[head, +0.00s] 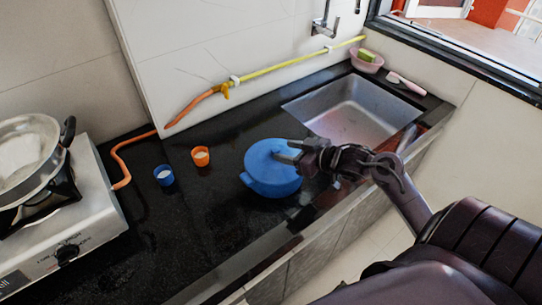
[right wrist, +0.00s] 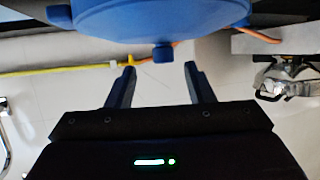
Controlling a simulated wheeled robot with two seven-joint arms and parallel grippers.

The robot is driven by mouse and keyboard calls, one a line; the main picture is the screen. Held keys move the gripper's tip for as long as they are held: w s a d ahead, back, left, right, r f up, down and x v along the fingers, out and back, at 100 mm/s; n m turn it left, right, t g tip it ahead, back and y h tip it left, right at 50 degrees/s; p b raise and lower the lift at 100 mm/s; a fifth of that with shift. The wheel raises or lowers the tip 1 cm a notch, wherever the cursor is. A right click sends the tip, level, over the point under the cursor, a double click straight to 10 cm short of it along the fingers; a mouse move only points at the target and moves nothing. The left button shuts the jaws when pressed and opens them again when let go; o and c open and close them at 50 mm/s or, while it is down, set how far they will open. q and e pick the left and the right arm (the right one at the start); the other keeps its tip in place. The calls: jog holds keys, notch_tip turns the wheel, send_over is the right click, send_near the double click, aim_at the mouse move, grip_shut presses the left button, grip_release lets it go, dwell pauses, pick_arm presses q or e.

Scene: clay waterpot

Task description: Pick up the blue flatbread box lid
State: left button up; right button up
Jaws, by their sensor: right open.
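The blue flatbread box (head: 272,184) stands on the black counter, with its round blue lid (head: 262,155) on top. My right gripper (head: 287,150) reaches in from the right at the lid, and its fingers cover part of the lid's top. In the right wrist view, the lid (right wrist: 150,28) fills the upper part and its small knob (right wrist: 163,53) points down toward the gap between the fingers. The right gripper (right wrist: 160,69) is open, with its two fingers apart and nothing seen between them. My left gripper is not in view.
A blue cup (head: 164,175) and an orange cup (head: 201,156) stand left of the box. A stove (head: 85,215) with a pan (head: 30,160) is at the far left. A sink (head: 352,112) lies behind the gripper. The front counter is clear.

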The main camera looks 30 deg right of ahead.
aim_at(273, 148)
jog(key=shift+w+a+f, duration=0.1)
jog(key=shift+w+a, duration=0.25)
jog(key=shift+w, duration=0.4)
jog(key=x, duration=0.2)
jog(key=shift+w+a+f+p, duration=0.2)
jog(key=shift+w+a+p, duration=0.05)
jog(key=shift+a+p, duration=0.1)
jog(key=shift+w+f, duration=0.2)
jog(key=c, duration=1)
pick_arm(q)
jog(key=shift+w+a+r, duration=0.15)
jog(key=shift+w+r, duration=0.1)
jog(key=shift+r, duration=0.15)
pick_arm(e)
grip_shut()
jog(key=shift+r, duration=0.15)
